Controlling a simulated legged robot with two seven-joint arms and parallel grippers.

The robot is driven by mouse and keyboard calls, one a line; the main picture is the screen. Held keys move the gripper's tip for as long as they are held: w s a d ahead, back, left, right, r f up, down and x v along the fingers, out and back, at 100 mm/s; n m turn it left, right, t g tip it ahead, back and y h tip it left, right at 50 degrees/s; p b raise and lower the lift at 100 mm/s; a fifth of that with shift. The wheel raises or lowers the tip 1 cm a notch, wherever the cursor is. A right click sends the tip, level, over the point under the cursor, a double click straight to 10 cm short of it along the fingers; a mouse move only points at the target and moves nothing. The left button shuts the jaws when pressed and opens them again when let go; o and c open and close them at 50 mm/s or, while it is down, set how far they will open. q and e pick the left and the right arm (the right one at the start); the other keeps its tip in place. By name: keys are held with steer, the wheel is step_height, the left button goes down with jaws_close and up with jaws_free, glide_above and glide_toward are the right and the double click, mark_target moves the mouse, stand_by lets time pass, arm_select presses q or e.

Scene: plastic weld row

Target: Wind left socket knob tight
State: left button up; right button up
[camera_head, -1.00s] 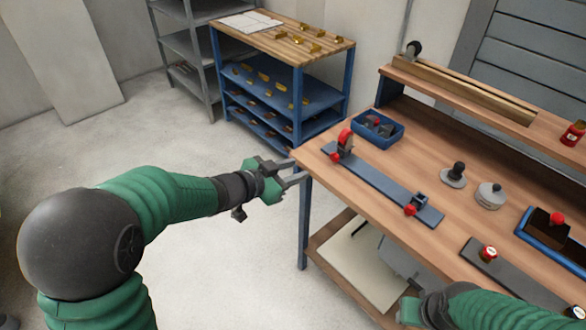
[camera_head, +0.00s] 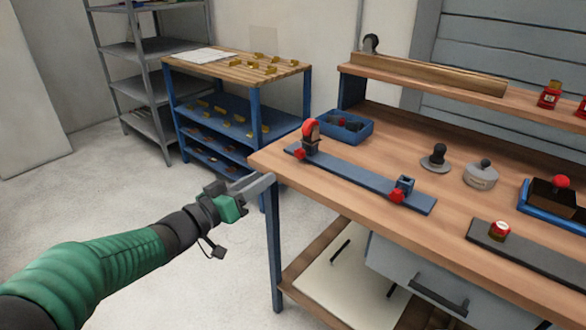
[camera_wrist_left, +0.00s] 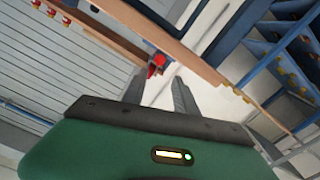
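A blue-grey bar (camera_head: 355,178) lies on the wooden bench with a socket near each end. The left socket's red knob (camera_head: 299,154) is at the bar's left end, beside an upright piece with a red, rounded top (camera_head: 311,128). The right socket (camera_head: 405,184) looks empty and has its own red knob (camera_head: 396,196). My left gripper (camera_head: 262,184) is just off the bench's front left corner, apart from the knob. In the left wrist view its fingers (camera_wrist_left: 156,95) are spread and empty, with a red part (camera_wrist_left: 157,66) beyond them. My right gripper is out of view.
A blue bin (camera_head: 345,127) stands behind the bar. A black-knobbed piece (camera_head: 435,158), a round grey pot (camera_head: 481,175) and a dark plate (camera_head: 530,253) with a red-topped piece (camera_head: 499,230) lie to the right. A blue cart (camera_head: 235,110) stands behind the bench's left end.

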mark_target(298, 156)
arm_select(q)
steer(key=b+x, duration=0.2)
steer(key=x, duration=0.4)
steer(key=b+x, duration=0.1)
steer(key=x, duration=0.4)
steer(key=shift+w+d+f+b, duration=0.2)
steer(key=shift+w+b, duration=0.1)
steer(key=shift+b, duration=0.1)
steer(key=shift+w+d+r, duration=0.1)
steer(key=shift+w+d, duration=0.1)
steer(key=shift+w, duration=0.05)
jaws_close()
